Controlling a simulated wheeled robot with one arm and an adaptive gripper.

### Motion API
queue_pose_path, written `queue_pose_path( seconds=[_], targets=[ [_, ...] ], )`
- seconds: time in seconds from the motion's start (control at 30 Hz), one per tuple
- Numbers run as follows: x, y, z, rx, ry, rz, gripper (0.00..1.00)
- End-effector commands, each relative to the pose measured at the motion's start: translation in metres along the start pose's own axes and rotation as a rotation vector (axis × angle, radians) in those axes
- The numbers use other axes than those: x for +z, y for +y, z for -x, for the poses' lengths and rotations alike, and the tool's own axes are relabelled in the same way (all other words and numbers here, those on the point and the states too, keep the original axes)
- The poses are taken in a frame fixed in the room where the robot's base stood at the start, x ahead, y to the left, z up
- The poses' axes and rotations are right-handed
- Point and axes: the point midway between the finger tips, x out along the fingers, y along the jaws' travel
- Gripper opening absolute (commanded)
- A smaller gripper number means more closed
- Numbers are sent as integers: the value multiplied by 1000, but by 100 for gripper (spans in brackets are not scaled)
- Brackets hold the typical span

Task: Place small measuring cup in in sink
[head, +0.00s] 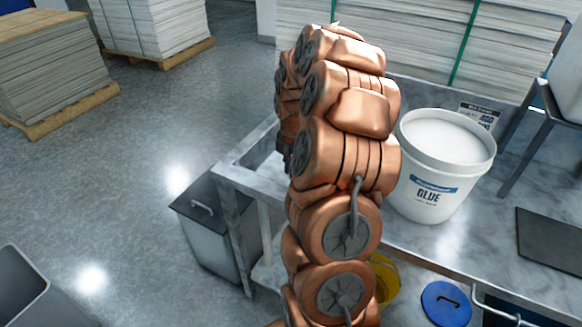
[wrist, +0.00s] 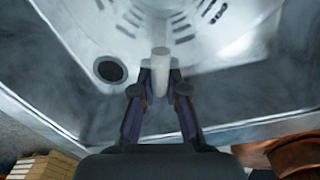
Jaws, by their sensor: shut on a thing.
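In the wrist view my gripper (wrist: 161,88) is shut on a narrow, pale, cylindrical thing, which I take to be the small measuring cup (wrist: 160,62). The cup stands out between the two fingers. Beyond it is the metal sink (wrist: 225,45), with slotted drain openings and a round dark hole at its left. The cup overlaps the sink in this view; its height above the sink floor is hard to tell. In the head view the sink's edge (head: 240,165) shows left of my arm. My arm hides the gripper and cup there.
A white glue bucket (head: 441,170) stands on the counter right of my arm. A blue lid (head: 446,304) and a yellow container (head: 384,280) are lower down. A grey bin (head: 215,232) stands on the floor beside the counter. Paper stacks stand behind.

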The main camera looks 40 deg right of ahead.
Motion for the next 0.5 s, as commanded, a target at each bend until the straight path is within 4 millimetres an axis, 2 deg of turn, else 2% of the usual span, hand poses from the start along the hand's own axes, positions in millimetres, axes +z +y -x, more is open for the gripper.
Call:
queue_pose_path(
  seconds=[0.17, 0.2, 0.4, 0.5],
  targets=[
    [0, 0, -3, 0, 1, 0, 0],
    [0, 0, -3, 0, 1, 0, 14],
    [0, 0, -2, 0, 0, 0, 35],
    [0, 0, -2, 0, 1, 0, 37]
  ],
)
